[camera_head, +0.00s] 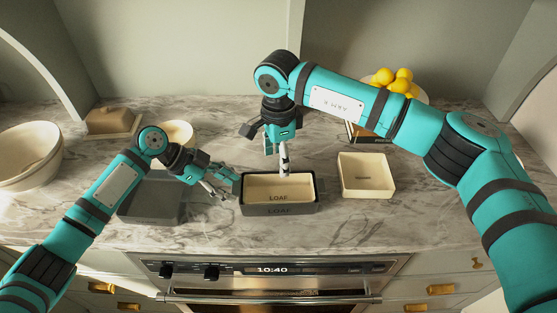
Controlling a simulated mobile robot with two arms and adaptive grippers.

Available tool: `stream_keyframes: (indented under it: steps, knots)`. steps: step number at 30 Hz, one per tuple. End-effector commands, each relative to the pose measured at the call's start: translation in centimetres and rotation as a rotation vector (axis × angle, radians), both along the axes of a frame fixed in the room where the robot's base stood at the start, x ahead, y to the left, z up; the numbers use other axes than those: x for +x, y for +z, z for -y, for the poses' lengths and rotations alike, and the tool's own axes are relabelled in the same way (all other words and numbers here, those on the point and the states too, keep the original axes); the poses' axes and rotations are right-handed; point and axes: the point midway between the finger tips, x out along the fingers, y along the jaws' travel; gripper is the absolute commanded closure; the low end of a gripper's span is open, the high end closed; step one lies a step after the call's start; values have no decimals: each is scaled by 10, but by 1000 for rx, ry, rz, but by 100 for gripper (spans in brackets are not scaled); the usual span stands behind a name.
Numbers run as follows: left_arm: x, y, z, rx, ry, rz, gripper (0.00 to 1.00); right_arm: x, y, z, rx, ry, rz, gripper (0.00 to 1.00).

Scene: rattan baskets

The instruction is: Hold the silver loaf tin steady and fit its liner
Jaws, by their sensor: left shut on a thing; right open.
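My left gripper (229,184) is shut on the tin's left end. My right gripper (284,165) points down at the back edge of the tin and liner, open; whether it touches the liner is unclear.
A cream square liner (367,190) stands right of the tin. A grey tin (150,208) lies partly behind my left arm. A butter dish (110,122), cream bowls (28,165) and lemons (393,78) are farther back. The oven front (270,285) is below the counter edge.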

Motion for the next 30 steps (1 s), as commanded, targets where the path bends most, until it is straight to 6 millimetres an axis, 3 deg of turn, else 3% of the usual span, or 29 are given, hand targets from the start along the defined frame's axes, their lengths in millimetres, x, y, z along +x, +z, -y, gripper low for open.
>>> stream_keyframes:
  steps: [1,13,21,30]
  knots:
    - [0,0,0,0,0,0,79,-1,-3,0,-5,99,10,50]
    - [0,0,0,0,0,0,79,-2,-17,0,-98,982,113,100]
    - [0,0,0,0,0,0,79,-3,-21,-1,-139,1229,136,100]
    - [0,0,0,0,0,0,79,-3,-50,-1,-140,1242,134,100]
